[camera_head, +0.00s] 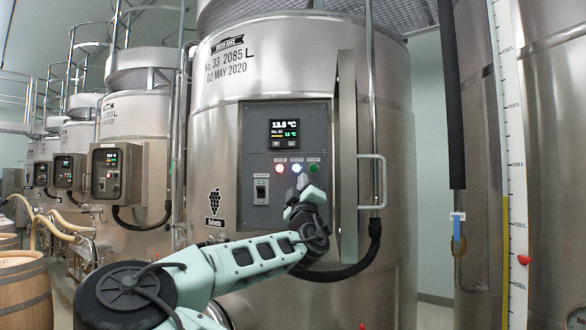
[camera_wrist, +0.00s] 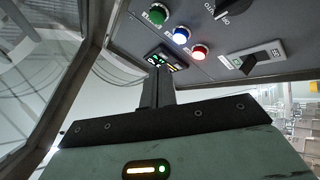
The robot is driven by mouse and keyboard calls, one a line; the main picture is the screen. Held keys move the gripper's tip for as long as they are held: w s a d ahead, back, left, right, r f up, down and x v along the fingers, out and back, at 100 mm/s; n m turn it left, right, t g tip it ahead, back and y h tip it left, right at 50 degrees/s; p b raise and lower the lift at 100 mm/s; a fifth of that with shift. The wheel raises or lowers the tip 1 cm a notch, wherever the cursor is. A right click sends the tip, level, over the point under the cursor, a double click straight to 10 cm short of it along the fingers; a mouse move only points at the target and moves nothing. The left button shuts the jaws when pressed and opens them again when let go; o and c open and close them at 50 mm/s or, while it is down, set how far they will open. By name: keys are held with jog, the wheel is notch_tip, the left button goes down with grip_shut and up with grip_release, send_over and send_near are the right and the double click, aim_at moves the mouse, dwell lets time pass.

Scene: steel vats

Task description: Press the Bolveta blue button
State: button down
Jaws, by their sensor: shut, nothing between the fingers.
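The blue button (camera_head: 296,168) glows on the grey control panel of the large front vat, between the red button (camera_head: 279,168) and the green button (camera_head: 314,168). A grape label (camera_head: 214,202) with small writing is on this vat, left of the panel. In the wrist view the panel is turned over, with the blue button (camera_wrist: 181,36) between green and red. My gripper (camera_head: 298,187) is shut and empty, in front of the panel just below the buttons in the head view. In the wrist view its shut fingers (camera_wrist: 160,74) appear apart from the blue button.
A temperature display (camera_head: 284,131) is above the buttons and a black switch (camera_head: 261,191) is to their lower left. An open panel door (camera_head: 348,155) and a metal handle (camera_head: 381,180) stand to the right. More vats (camera_head: 135,165) line the left.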

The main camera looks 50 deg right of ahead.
aim_at(297, 172)
jog(key=a+r+n+t, duration=0.1)
jog(key=a+r+n+t+y, duration=0.1)
jog(key=a+r, duration=0.1)
jog(key=shift+w+a+r+n+t, duration=0.1)
jog(key=shift+w+r+n+t, duration=0.1)
jog(key=shift+n+t, duration=0.15)
jog(key=shift+w+d+p, duration=0.15)
jog(key=shift+w+d, duration=0.7)
jog(key=shift+d, duration=0.35)
jog(key=shift+w+d+p, duration=0.2)
jog(key=shift+w+d, duration=0.7)
jog(key=shift+d, duration=0.35)
jog(key=shift+w+d+p, duration=0.15)
jog(key=shift+w+d, duration=0.7)
jog(key=shift+d, duration=0.35)
jog(key=shift+w+d, duration=0.1)
jog(key=shift+w+d+b, duration=0.15)
jog(key=shift+d+b, duration=0.05)
jog(key=shift+b, duration=0.15)
